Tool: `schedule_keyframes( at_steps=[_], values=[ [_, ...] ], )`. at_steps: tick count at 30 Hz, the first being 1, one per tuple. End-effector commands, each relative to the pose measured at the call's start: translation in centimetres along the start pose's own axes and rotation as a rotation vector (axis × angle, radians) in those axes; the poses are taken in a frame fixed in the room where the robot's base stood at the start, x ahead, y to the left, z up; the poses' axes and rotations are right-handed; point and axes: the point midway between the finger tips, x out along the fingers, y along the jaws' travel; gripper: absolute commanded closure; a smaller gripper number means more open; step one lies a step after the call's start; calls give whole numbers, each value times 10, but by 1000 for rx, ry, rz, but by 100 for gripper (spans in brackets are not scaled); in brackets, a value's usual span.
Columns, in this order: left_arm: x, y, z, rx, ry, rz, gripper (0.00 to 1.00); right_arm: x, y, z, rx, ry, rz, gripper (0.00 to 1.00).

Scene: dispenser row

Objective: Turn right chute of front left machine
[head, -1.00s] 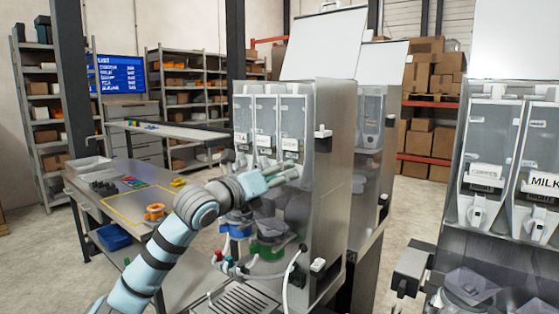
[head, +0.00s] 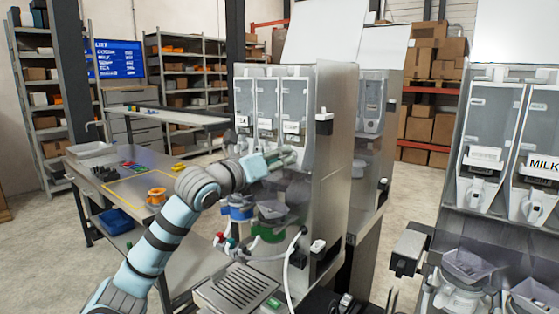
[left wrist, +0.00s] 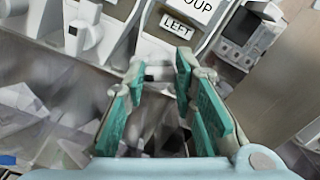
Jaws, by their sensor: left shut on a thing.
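The front left machine (head: 337,165) is a metal dispenser with three clear canisters side by side. Its right canister (head: 292,105) carries a white label, which reads "OUP" in the left wrist view, with a smaller "LEFT" label (left wrist: 176,27) below. My left gripper (head: 284,163) is at the foot of this canister. In the left wrist view its green-padded fingers (left wrist: 160,70) are closed around the pale chute (left wrist: 158,73). The chute is mostly hidden by the gripper in the head view. Another white chute (left wrist: 84,30) shows to the left. My right gripper is not seen.
Below the chutes are funnels with blue and green collars (head: 268,234), thin hoses and a drip tray (head: 238,287). A steel table (head: 160,185) stands left. Another machine with a MILK canister (head: 535,160) stands right. Floor shows between the machines.

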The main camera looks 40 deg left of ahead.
Motion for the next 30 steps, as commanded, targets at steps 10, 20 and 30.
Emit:
schedule_keyframes(
  at_steps=[10,20,30],
  values=[
    [0,-1,0,251,-4,0,100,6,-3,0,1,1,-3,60],
    [0,-2,0,564,-3,0,100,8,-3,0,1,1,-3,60],
    [0,-4,-1,887,-3,0,100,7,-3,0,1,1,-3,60]
  ],
)
